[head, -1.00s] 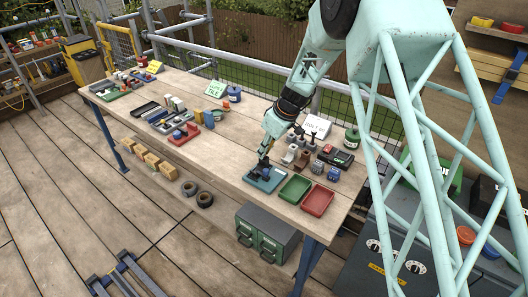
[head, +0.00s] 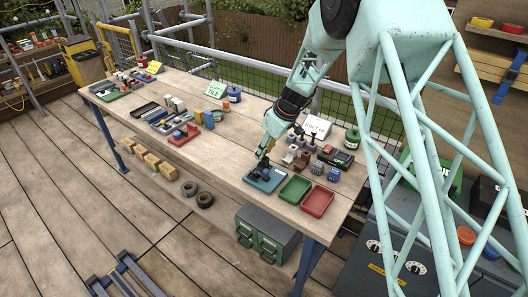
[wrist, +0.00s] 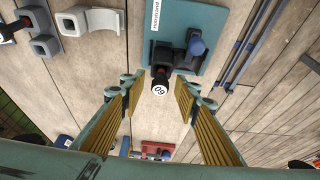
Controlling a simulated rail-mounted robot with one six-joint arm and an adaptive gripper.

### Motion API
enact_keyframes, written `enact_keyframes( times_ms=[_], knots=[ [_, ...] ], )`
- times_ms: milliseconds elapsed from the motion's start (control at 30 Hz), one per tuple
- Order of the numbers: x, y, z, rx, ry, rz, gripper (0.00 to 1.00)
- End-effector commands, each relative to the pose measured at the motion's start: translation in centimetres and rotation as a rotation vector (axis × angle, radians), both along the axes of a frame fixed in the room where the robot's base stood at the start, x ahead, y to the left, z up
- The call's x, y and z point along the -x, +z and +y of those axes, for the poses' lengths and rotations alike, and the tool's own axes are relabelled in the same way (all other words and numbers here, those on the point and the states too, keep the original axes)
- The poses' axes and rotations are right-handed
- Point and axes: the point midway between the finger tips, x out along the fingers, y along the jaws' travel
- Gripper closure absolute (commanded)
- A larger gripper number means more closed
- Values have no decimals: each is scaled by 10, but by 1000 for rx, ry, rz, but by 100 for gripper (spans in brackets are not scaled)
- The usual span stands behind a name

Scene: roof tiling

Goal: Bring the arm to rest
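My gripper (head: 263,160) is over the blue tray (head: 252,180) on the long workbench. In the wrist view, the two yellow-lined fingers of my gripper (wrist: 159,88) are spread apart. A dark piece with a round white numbered face (wrist: 160,86) shows between the fingertips, with a visible gap on each side. It stands at the edge of the blue tray (wrist: 215,22), which bears a printed label. A second dark piece with a blue knob (wrist: 196,45) sits in the tray.
A green tray (head: 296,188) and a red tray (head: 317,201) lie just right of the blue one. Grey fittings (wrist: 90,20) stand near the tray. A scaffold rail (head: 255,68) runs behind the bench (head: 225,160). A green cabinet (head: 265,232) stands below.

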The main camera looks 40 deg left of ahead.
Motion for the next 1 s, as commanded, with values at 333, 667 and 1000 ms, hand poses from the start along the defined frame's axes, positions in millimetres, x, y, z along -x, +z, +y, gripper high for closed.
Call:
enact_keyframes(
  times_ms=[333, 667, 1000],
  knots=[
    [0, 15, 0, -1, 0, -1, 71],
    [0, 29, 0, -1, 0, 0, 71],
    [0, 42, 0, 0, 0, -1, 71]
  ],
)
